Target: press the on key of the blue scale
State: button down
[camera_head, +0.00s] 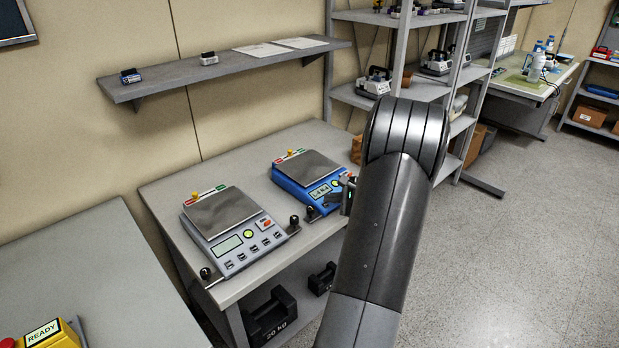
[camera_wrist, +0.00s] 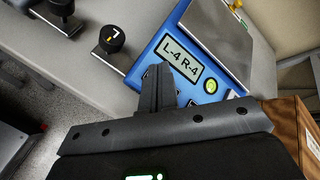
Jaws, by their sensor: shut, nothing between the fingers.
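The blue scale (camera_head: 297,185) stands on the grey bench, with a metal pan and a lit display. In the wrist view the blue scale (camera_wrist: 165,75) shows its display (camera_wrist: 182,59) reading "L-4 R-4" and a round yellow-green spot (camera_wrist: 210,86) beside it. My gripper (camera_wrist: 158,72) is shut and empty, its fingers over the front part of the scale. I cannot tell whether they touch it. The front keys are mostly hidden behind my fingers and gripper body, and I cannot pick out the on key. In the head view my arm hides most of the gripper.
A grey scale (camera_head: 232,240) stands left of the blue one. A black knob (camera_wrist: 111,40) sits at the blue scale's corner. Black weights (camera_head: 270,316) lie on the shelf below. A brown box (camera_wrist: 292,120) is close on the right. Open floor lies right of my arm.

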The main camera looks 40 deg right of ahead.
jog(key=shift+f, duration=0.2)
dwell(0.5)
jog(key=shift+w+f, duration=0.1)
jog(key=shift+f, duration=0.15)
jog(key=shift+f, duration=0.15)
dwell(0.4)
jog(key=shift+r, duration=0.6)
notch_tip(320, 180, up, 6)
jog(key=s, duration=0.2)
dwell(0.5)
jog(key=shift+w+f, duration=0.1)
dwell(0.3)
